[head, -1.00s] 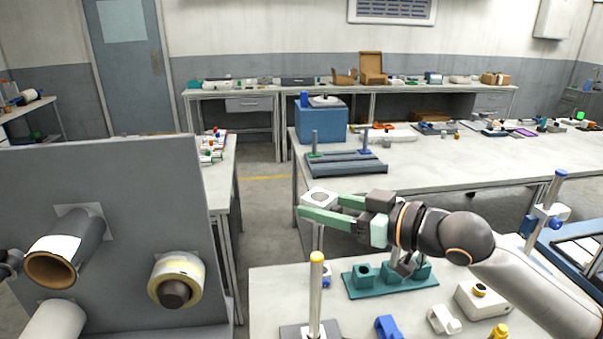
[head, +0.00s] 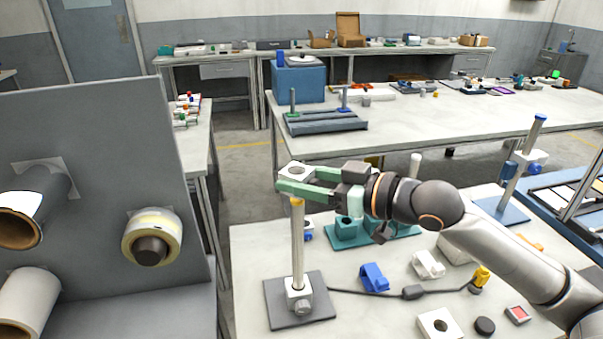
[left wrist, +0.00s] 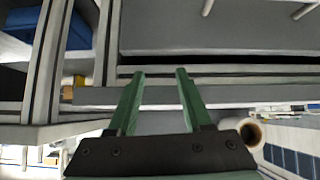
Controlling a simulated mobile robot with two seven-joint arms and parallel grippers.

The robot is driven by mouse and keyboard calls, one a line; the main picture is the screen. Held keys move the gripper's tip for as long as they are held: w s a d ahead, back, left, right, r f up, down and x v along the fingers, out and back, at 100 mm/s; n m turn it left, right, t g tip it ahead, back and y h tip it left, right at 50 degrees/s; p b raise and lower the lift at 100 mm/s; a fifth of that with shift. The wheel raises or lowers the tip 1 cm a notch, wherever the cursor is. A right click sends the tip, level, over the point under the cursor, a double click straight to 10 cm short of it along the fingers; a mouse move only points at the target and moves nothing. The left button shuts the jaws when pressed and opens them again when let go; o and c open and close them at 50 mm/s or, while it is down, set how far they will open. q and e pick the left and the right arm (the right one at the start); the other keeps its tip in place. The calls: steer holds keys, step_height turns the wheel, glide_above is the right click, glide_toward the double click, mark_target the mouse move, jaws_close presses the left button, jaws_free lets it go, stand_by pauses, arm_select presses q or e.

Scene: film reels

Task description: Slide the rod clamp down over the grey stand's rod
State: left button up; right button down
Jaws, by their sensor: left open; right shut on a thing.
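The grey stand has a square grey base (head: 318,312) and an upright metal rod (head: 298,245) with a yellow tip, on the near table in the head view. My right gripper (head: 290,180) is shut on the rod clamp (head: 298,172), a pale block with a round hole facing up. The clamp appears just above the rod's tip, with a small gap in the picture. Whether the hole lines up in depth, I cannot tell. My left gripper (left wrist: 157,74) is open and empty in the left wrist view.
A blue stand (head: 516,165) with a tilted-looking rod is at right. A blue clip (head: 374,277), a white clip (head: 428,264), a cable and a holed white block (head: 432,336) lie right of the grey stand. A grey panel (head: 90,120) with rolls stands at left.

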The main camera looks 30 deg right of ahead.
mark_target(303, 232)
arm_select(q)
steer(key=shift+f, duration=0.55)
arm_select(e)
steer(key=shift+f, duration=0.8)
arm_select(q)
steer(key=shift+b, duration=0.35)
arm_select(e)
steer(key=shift+f, duration=0.1)
steer(key=shift+f+b, duration=1.2)
steer(key=shift+f, duration=0.7)
arm_select(q)
steer(key=shift+f+b, duration=0.3)
steer(key=shift+f, duration=1)
arm_select(e)
steer(key=shift+s+f, duration=0.1)
steer(key=shift+f, duration=0.4)
arm_select(q)
steer(key=shift+s+f+b, duration=0.1)
steer(key=shift+f+b, duration=0.2)
steer(key=shift+b, duration=1.2)
arm_select(e)
steer(key=shift+s+f, duration=0.1)
steer(key=shift+f, duration=2.35)
